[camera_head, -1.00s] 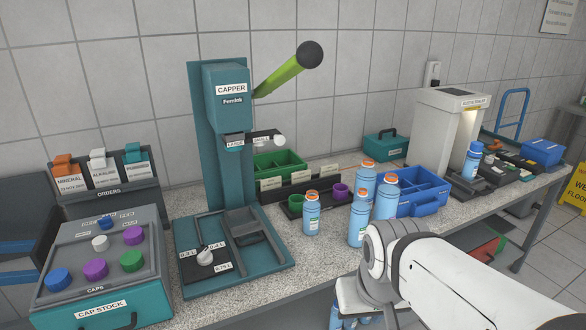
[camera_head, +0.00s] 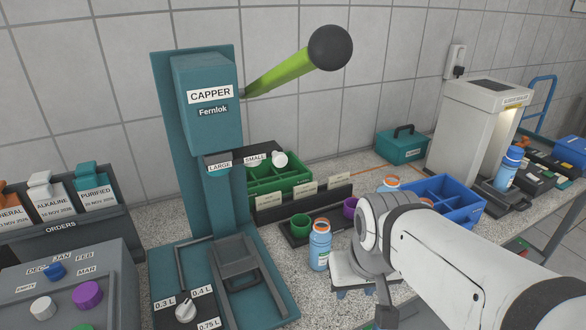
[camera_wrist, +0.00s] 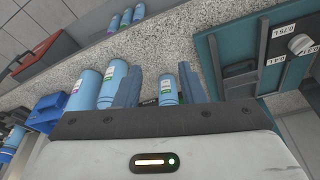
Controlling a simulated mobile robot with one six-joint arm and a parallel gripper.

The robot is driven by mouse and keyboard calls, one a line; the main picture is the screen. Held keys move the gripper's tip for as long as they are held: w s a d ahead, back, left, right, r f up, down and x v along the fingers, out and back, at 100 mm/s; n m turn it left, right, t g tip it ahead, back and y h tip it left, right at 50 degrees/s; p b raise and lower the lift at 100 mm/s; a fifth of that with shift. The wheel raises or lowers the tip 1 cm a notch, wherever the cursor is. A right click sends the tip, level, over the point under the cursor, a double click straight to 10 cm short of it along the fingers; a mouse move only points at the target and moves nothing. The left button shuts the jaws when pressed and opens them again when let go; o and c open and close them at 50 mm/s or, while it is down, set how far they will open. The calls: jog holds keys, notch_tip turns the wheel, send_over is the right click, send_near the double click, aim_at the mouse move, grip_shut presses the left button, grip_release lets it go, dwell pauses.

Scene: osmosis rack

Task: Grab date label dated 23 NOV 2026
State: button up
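Three small pale cards stand in a dark holder (camera_head: 325,199) behind the bottles: a left card (camera_head: 269,200), a middle card (camera_head: 305,188) and a right card (camera_head: 338,181). Their print is too small to read, so I cannot tell which one, if any, bears 23 NOV 2026. My gripper (camera_head: 355,293) is low at the front of the bench, to the right of and nearer than the cards. In the wrist view my gripper (camera_wrist: 158,72) is open, with its two blue fingers apart. A blue bottle (camera_wrist: 168,90) shows in the gap, apparently beyond the fingers. No card shows there.
The teal capper (camera_head: 209,110) stands left, a green bin (camera_head: 280,175) behind. A blue divided tray (camera_head: 455,212) is right. My arm hides other bottles.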

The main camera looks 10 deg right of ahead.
jog(key=shift+o, duration=1)
jog(key=shift+w+a+r, duration=0.1)
jog(key=shift+w+a, duration=0.1)
jog(key=o, duration=0.6)
jog(key=w+r+m+p, duration=0.1)
jog(key=w+r+m, duration=0.2)
jog(key=w+m, duration=0.4)
jog(key=w, duration=0.4)
jog(key=shift+w+r+p, duration=0.3)
jog(key=shift+w, duration=0.05)
jog(key=o, duration=0.6)
jog(key=w+f+m+y+p, duration=0.1)
jog(key=w+m+p, duration=0.1)
jog(key=w+m, duration=0.9)
jog(key=w, duration=0.6)
jog(key=shift+a+t, duration=0.15)
jog(key=shift+t, duration=0.15)
jog(key=m+p, duration=0.2)
jog(key=m, duration=1.1)
send_near(306, 189)
jog(key=f, duration=0.1)
jog(key=shift+m+t, duration=0.3)
jog(key=shift+m, duration=0.3)
jog(key=shift+p+x, duration=1.15)
jog(key=shift+x, duration=3.2)
